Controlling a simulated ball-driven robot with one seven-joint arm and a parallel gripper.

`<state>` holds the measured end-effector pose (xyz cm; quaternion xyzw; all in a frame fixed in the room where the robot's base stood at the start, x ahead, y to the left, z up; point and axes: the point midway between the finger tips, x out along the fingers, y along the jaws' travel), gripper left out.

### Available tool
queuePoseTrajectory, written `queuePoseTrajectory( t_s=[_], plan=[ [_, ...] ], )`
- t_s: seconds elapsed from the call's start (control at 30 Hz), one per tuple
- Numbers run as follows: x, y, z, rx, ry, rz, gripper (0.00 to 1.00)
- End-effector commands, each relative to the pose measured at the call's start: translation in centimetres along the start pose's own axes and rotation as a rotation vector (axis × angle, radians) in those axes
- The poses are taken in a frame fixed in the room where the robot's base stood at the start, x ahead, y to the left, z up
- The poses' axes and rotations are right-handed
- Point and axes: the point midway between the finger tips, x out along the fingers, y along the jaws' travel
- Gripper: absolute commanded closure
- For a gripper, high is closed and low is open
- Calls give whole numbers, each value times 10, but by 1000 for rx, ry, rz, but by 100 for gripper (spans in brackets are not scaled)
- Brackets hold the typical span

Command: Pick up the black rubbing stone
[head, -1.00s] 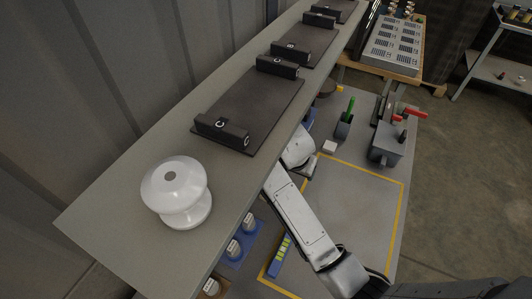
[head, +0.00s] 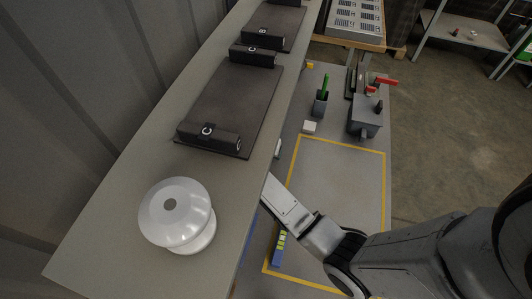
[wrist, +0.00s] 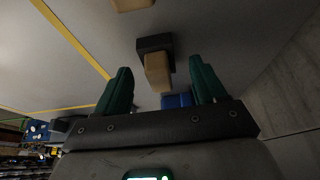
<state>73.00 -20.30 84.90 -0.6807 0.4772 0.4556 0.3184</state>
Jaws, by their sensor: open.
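In the wrist view a dark block (wrist: 153,43), which looks like the black rubbing stone, lies on the grey surface. A tan block-shaped part (wrist: 158,75) adjoins its near side; I cannot tell whether the two are one piece. My gripper (wrist: 160,66) is open, with its two green fingers apart on either side of the tan part. Nothing is seen held between them. The dark block lies slightly beyond the fingertips in the picture. In the head view the gripper and this block are hidden behind the shelf and my arm.
A blue object (wrist: 177,100) lies close to the gripper's palm, and another tan piece (wrist: 131,4) is at the top edge. In the head view a grey shelf (head: 110,235) bears a white insulator (head: 178,215). Open bench lies inside the yellow outline (head: 335,180).

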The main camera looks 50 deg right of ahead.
Motion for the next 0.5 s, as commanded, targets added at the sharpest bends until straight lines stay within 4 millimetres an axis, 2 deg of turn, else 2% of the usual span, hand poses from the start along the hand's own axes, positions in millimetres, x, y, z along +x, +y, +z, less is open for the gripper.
queuePoseTrajectory(
  t_s=[0.13,0.37,0.5],
  plan=[
    [14,0,0,1,0,1,30],
    [16,0,0,1,1,-2,30],
    [16,0,0,1,1,-1,40]
  ],
)
